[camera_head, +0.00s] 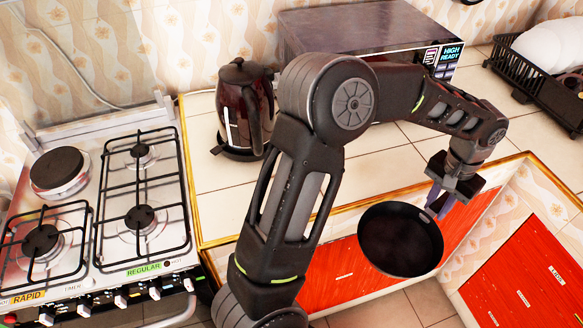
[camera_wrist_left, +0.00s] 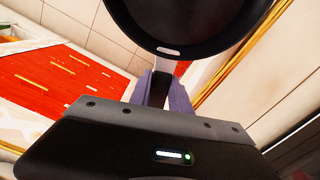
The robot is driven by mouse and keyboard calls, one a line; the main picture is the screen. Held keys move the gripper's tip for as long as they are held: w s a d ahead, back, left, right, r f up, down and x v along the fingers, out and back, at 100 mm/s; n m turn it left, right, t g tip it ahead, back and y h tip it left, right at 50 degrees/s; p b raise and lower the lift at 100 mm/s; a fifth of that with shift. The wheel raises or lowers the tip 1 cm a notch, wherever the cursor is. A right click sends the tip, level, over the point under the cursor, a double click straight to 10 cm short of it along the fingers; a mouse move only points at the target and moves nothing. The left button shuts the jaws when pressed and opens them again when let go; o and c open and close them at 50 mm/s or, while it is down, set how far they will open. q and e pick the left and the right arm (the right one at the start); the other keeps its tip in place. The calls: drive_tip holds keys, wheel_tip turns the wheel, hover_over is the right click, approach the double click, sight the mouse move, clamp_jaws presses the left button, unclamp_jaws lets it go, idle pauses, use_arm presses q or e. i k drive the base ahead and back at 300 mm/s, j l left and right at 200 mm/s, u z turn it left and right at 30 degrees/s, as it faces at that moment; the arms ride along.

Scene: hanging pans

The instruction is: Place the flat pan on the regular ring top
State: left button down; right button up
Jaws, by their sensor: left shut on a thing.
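The flat pan (camera_head: 400,240) is round and black, and it hangs in the air over the front edge of the counter at the right. It also shows at the top of the left wrist view (camera_wrist_left: 190,20). My left gripper (camera_head: 437,204) is shut on the pan's handle, seen between its purple fingers in the left wrist view (camera_wrist_left: 164,88). The stove (camera_head: 82,205) stands at the left; the front right burner (camera_head: 139,217) sits behind the green REGULAR label (camera_head: 143,269) and is bare. My right gripper is not in view.
A dark kettle (camera_head: 241,105) stands on the tiled counter (camera_head: 215,190) between stove and pan. A microwave (camera_head: 370,30) is at the back, and a black dish rack (camera_head: 545,80) holds plates at the right. A hot plate (camera_head: 59,172) is at the stove's back left.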

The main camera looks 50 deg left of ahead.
sight(169, 205)
drive_tip(key=k+j+u, duration=0.15)
drive_tip(key=k+j, duration=0.25)
drive_tip(key=k, duration=0.25)
drive_tip(key=k+j+u, duration=0.15)
drive_tip(key=k+j, duration=0.3)
drive_tip(key=k, duration=0.2)
